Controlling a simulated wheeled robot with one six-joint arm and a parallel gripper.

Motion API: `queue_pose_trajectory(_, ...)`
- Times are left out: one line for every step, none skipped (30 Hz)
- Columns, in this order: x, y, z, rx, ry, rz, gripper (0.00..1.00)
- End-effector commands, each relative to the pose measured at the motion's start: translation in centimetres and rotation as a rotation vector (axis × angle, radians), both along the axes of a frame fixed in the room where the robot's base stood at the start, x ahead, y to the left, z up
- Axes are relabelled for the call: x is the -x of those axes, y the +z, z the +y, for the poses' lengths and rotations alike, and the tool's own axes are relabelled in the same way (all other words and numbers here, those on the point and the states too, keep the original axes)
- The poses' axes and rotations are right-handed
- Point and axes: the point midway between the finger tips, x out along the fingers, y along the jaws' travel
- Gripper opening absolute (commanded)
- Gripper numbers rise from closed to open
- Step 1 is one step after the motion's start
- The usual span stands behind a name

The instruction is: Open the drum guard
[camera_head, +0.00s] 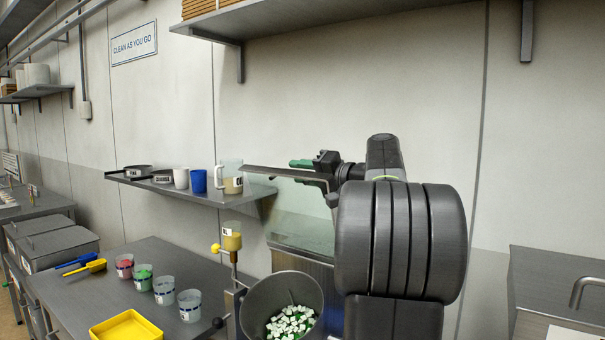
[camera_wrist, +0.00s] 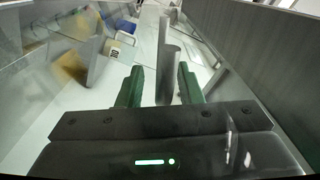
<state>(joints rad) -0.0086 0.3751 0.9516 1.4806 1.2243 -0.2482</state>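The drum guard appears to be the clear greenish pane (camera_head: 300,228) behind the steel drum, partly hidden by my arm. A flat grey bar (camera_head: 285,174) runs above the pane; I cannot tell if it belongs to the guard. My gripper (camera_head: 303,164) has green fingers and is at this bar's height. In the wrist view my gripper (camera_wrist: 160,84) has its fingers apart, with a grey upright bar (camera_wrist: 168,60) between them. The bar is clear of the left finger and close to the right one. The steel drum (camera_head: 258,300) holds white and green pieces.
A wall shelf (camera_head: 255,190) carries a clear jug (camera_head: 230,172), cups and dark pans. The steel table (camera_head: 95,284) below holds several small tubs, a yellow tray (camera_head: 128,326) and scoops. A sink counter (camera_head: 555,290) stands at right. A grey panel (camera_wrist: 250,60) flanks the gripper.

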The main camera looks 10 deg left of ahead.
Motion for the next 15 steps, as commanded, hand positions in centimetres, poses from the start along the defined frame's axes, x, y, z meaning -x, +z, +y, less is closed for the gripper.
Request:
queue_pose_trajectory(0.0,0.0,-0.1,0.0,0.0,0.0,0.32)
queue_pose_trajectory(0.1,0.0,-0.3,0.0,-0.001,0.0,0.32)
queue_pose_trajectory(0.2,-0.1,-0.5,0.0,-0.001,0.0,0.32)
queue_pose_trajectory(0.3,-0.1,-0.8,-0.001,-0.002,-0.001,0.32)
queue_pose_trajectory(0.4,-0.1,-1.2,0.0,-0.002,-0.001,0.32)
queue_pose_trajectory(0.6,-0.1,-1.7,0.0,-0.003,-0.001,0.32)
queue_pose_trajectory(0.8,-0.2,-2.2,0.0,-0.004,-0.002,0.32)
queue_pose_trajectory(1.0,-0.2,-2.8,0.0,-0.004,-0.002,0.32)
queue_pose_trajectory(1.2,-0.3,-3.6,-0.001,-0.005,-0.002,0.32)
queue_pose_trajectory(1.4,-0.3,-4.3,0.0,-0.005,-0.002,0.32)
queue_pose_trajectory(1.7,-0.3,-4.9,0.0,-0.005,-0.002,0.32)
queue_pose_trajectory(2.0,-0.3,-5.8,0.001,-0.006,-0.002,0.32)
queue_pose_trajectory(2.2,-0.3,-6.5,0.0,-0.007,-0.002,0.32)
queue_pose_trajectory(2.5,-0.3,-7.1,0.001,-0.006,-0.001,0.32)
queue_pose_trajectory(2.7,-0.3,-7.9,0.0,-0.007,-0.001,0.32)
